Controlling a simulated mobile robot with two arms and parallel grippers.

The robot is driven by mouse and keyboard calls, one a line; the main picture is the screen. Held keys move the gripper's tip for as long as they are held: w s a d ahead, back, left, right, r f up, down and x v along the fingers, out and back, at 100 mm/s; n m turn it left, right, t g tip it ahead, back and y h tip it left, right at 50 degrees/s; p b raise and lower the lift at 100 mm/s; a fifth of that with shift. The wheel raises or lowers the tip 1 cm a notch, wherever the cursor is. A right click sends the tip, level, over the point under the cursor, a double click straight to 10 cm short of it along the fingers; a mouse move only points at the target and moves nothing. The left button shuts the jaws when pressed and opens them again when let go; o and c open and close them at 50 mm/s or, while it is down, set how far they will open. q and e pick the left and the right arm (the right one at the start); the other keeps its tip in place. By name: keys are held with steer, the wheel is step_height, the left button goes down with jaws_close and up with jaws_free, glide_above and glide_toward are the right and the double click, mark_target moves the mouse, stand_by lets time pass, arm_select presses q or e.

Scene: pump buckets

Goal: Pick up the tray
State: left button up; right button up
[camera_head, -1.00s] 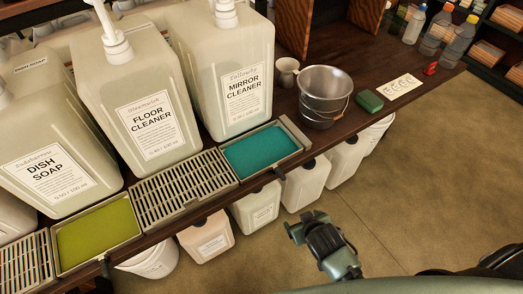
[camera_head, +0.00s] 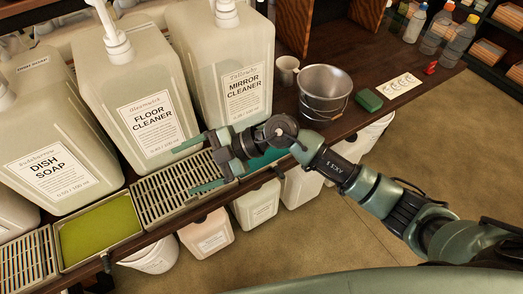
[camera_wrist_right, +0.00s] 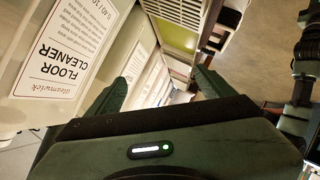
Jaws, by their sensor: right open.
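My right gripper (camera_head: 193,166) is open and empty over the slatted tray (camera_head: 160,203) on the shelf edge, fingers pointing left. Whether it touches the tray is unclear. Left of that tray is a tray of yellow-green liquid (camera_head: 100,232); it also shows in the wrist view (camera_wrist_right: 178,36), beyond my open fingers (camera_wrist_right: 163,88). Right of the slatted tray is a tray of teal liquid (camera_head: 262,157), mostly hidden by my right gripper and wrist. Part of another slatted tray (camera_head: 28,262) shows at far left. My left gripper is not in view.
Large pump jugs of dish soap (camera_head: 50,150), floor cleaner (camera_head: 135,95) and mirror cleaner (camera_head: 222,65) stand close behind the trays. A metal bucket (camera_head: 324,95) and green block (camera_head: 368,99) are to the right. White containers (camera_head: 257,203) stand below the shelf. Open floor (camera_head: 450,150) lies right.

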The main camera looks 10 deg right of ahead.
steer(key=w+d+f+h, duration=0.1)
steer(key=d+f+h, duration=0.3)
steer(key=d+f, duration=0.1)
steer(key=m+h, duration=0.3)
steer(key=h, duration=0.6)
glide_above(278, 170)
steer(key=shift+g, duration=0.3)
step_height(278, 170, down, 4)
steer(key=shift+f, duration=0.1)
step_height(278, 170, down, 6)
steer(key=shift+d+f+p, duration=0.1)
steer(key=shift+f+p, duration=0.05)
steer(key=shift+p, duration=0.85)
steer(key=shift+f, duration=0.4)
steer(key=c, duration=1.5)
steer(key=shift+c, duration=0.7)
